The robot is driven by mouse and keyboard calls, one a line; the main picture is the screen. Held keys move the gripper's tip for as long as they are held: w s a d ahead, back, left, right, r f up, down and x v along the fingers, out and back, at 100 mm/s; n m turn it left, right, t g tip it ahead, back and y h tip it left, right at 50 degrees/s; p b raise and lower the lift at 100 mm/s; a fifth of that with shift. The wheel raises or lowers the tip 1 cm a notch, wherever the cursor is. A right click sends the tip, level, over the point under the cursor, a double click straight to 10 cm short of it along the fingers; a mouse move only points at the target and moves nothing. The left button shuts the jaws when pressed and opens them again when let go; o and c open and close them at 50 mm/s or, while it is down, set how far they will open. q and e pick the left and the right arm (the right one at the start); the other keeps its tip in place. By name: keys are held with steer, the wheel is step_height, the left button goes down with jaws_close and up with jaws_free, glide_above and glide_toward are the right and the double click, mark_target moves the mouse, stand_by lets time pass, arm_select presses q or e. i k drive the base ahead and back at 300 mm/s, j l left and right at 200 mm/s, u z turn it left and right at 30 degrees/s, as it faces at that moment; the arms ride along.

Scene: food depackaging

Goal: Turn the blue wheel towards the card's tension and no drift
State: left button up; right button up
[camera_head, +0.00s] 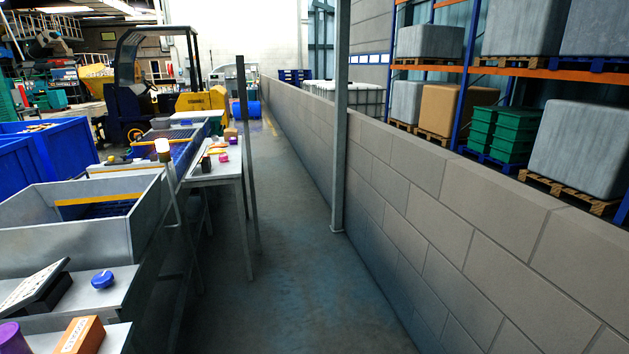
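A small round blue wheel or knob (103,279) lies on a grey metal ledge (122,293) at the lower left. Left of it stands a tilted dark-framed panel with a pale printed face (32,284); it may be the card, but its print is too small to read. I cannot tell the wheel's setting, any tension or any drift. Neither of my grippers shows in the head view.
An orange-brown lettered box (80,335) and a purple cylinder (12,339) stand at the lower left. A grey metal trough (75,235) is behind the ledge. A narrow table (215,174) holds small objects. The floor aisle (285,250) is clear beside a block wall (440,215).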

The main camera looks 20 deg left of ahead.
mark_target(101, 280)
steer(key=i+j+u, duration=0.1)
steer(key=u, duration=0.35)
steer(key=i+u, duration=0.55)
steer(key=u, duration=0.3)
steer(key=i+l+u, duration=0.15)
steer(key=u, duration=0.3)
steer(key=i+l+u, duration=0.2)
steer(key=u, duration=0.2)
steer(key=i+l+u, duration=0.15)
steer(key=l+u, duration=0.15)
steer(key=u, duration=0.15)
steer(key=i+l+u, duration=0.15)
steer(key=u, duration=0.3)
steer(key=k+l, duration=0.05)
steer(key=l, duration=0.05)
